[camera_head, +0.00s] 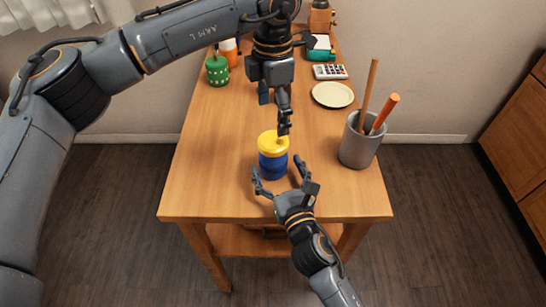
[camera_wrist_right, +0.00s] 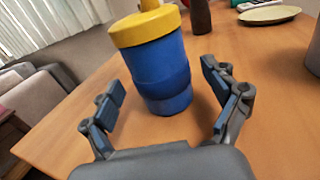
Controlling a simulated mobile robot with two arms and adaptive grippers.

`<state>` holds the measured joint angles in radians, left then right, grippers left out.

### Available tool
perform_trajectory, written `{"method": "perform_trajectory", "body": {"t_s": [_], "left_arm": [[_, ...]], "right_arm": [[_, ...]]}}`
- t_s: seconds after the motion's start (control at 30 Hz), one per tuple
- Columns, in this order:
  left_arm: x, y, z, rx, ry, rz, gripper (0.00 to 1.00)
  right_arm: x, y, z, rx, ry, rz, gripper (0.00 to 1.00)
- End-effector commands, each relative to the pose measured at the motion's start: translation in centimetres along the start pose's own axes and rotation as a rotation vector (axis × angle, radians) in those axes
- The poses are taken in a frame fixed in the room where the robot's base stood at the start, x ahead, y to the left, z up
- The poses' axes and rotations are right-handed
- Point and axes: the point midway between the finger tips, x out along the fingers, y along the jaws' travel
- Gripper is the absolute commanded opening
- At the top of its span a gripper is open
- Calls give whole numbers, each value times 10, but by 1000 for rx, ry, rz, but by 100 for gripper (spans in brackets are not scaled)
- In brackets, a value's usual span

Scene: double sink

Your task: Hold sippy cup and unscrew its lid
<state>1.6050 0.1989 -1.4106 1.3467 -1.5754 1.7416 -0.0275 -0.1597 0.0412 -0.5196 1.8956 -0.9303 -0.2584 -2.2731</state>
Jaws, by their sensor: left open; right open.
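The sippy cup (camera_head: 272,165) has a blue body and a yellow lid (camera_head: 272,141), and stands upright on the wooden table near its front edge. In the right wrist view the blue body (camera_wrist_right: 160,75) is just ahead of my fingers, with the yellow lid (camera_wrist_right: 145,28) on top. My right gripper (camera_head: 279,173) is open at the front side of the cup, one finger toward each side; in the right wrist view its fingertips (camera_wrist_right: 160,86) are spread and hold nothing. My left gripper (camera_head: 277,114) is above and behind the lid, fingers pointing down, open; the gap between its fingers is hard to see.
A grey metal holder (camera_head: 357,150) with long-handled tools stands right of the cup. Behind are a cream plate (camera_head: 333,95), a calculator (camera_head: 330,72) and a green container (camera_head: 217,70). The table (camera_head: 215,160) left of the cup is clear.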

Motion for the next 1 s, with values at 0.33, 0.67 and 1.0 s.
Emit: {"method": "perform_trajectory", "body": {"t_s": [0.33,0.67,1.0], "left_arm": [[0,0,0,1,-1,0,85],[0,0,0,1,-1,0,85],[0,0,0,1,-1,0,85]], "right_arm": [[27,0,0,0,0,0,87],[27,0,0,1,0,0,69],[27,0,0,1,0,0,0]]}}
